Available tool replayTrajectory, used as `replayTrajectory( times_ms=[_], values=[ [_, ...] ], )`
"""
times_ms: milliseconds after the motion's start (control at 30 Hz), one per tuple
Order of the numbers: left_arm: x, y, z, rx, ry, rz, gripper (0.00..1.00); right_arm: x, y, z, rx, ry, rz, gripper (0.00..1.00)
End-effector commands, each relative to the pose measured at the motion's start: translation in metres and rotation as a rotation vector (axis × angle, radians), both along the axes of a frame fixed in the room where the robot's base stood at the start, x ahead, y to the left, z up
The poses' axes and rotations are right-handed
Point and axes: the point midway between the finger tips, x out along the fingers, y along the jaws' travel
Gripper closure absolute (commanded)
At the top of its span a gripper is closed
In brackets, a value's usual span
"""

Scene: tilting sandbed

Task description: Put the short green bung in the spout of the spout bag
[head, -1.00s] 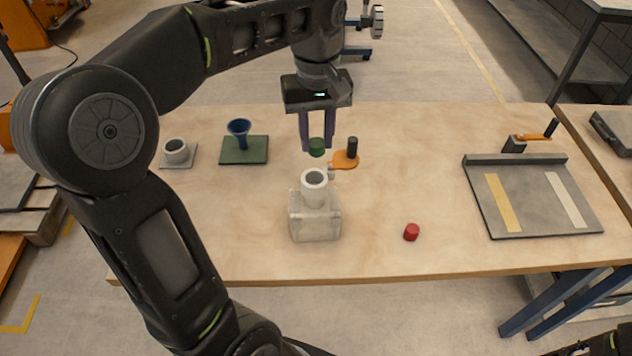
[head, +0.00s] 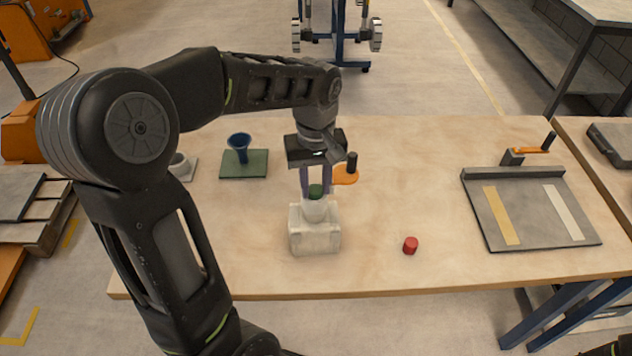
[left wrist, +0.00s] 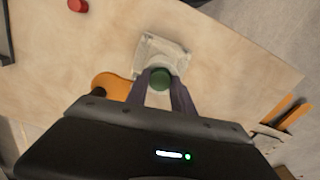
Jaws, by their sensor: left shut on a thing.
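The spout bag (head: 315,240) is a pale, translucent block-shaped bag with a round upright spout (head: 315,211) on top, standing near the middle of the table. My left gripper (head: 315,189) points down over the spout and is shut on the short green bung (head: 315,191). The bung sits at the spout's mouth; I cannot tell how deep it is in. In the left wrist view the green bung (left wrist: 161,79) shows between the fingertips, with the bag (left wrist: 160,50) behind it. My right gripper is not in view.
A red bung (head: 410,245) lies right of the bag. An orange piece with a black post (head: 346,176) stands just behind the gripper. A blue funnel (head: 239,144) on a green plate (head: 243,168) stands left. A grey tilting board (head: 530,206) is at right.

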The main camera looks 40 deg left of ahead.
Motion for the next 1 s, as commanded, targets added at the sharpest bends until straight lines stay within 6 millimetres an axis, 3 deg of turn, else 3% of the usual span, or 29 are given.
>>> replayTrajectory(
  times_ms=[167, 200, 467, 833, 1000],
  values=[
    [0.000, -0.002, -0.002, -0.004, 0.003, -0.001, 1.00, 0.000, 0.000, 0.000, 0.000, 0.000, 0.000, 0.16],
    [0.000, -0.002, -0.002, -0.004, 0.003, -0.001, 0.70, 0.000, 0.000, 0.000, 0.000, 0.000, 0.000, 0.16],
    [-0.001, -0.002, -0.003, -0.004, 0.006, -0.001, 0.49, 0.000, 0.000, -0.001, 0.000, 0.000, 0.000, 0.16],
    [-0.001, -0.001, -0.002, -0.002, 0.005, 0.000, 0.49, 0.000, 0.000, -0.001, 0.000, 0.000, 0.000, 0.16],
    [0.000, -0.001, 0.010, -0.002, 0.001, 0.000, 0.49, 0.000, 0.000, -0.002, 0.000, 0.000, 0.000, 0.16]
  ],
)
